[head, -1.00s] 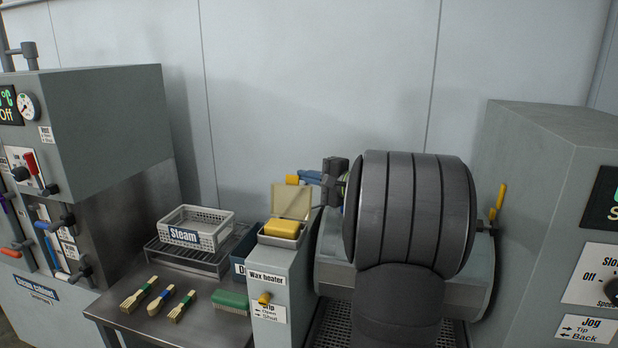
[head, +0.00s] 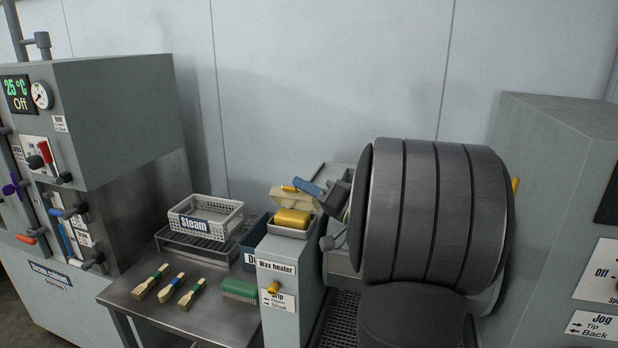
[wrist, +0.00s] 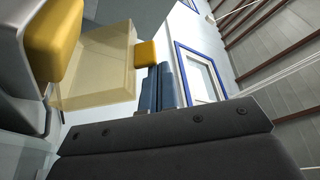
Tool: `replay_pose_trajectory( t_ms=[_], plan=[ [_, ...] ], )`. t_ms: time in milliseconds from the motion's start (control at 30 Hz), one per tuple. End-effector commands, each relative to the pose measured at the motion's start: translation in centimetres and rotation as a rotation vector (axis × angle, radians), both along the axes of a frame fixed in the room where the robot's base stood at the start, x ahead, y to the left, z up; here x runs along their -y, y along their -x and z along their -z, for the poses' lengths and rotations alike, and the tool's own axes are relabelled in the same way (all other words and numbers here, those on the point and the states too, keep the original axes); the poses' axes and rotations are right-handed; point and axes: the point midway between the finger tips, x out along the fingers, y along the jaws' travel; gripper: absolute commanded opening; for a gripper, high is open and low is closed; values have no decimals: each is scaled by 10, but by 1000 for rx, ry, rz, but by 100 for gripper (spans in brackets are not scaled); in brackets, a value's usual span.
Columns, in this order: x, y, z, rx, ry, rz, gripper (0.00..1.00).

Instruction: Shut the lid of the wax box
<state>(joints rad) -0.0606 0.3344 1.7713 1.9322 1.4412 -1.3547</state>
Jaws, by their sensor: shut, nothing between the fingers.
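The wax box (head: 285,232) is a small grey tray on top of the wax heater, with a yellow wax block (head: 292,218) in it. Its cream lid (head: 283,196) is raised at the back edge and tilted, and the wax still shows below it. A yellow tab (head: 290,188) is at the lid's top edge. My gripper (head: 299,184) has its blue fingers shut and empty, right by the tab. In the wrist view the lid (wrist: 100,68) and tab (wrist: 147,54) are close to the fingertips (wrist: 160,70); I cannot tell if they touch.
A dark blue bin (head: 247,255) is close to the heater's left. The steam cabinet (head: 115,105) stands far left.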

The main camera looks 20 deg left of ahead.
Motion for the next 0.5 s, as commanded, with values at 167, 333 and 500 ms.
replay_pose_trajectory(
  t_ms=[167, 333, 500],
  plan=[
    [0, 16, 13, 164, 0, -1, 0],
    [0, 28, 26, 325, 0, -2, 0],
    [0, 38, 39, 420, 1, 0, 0]
  ],
)
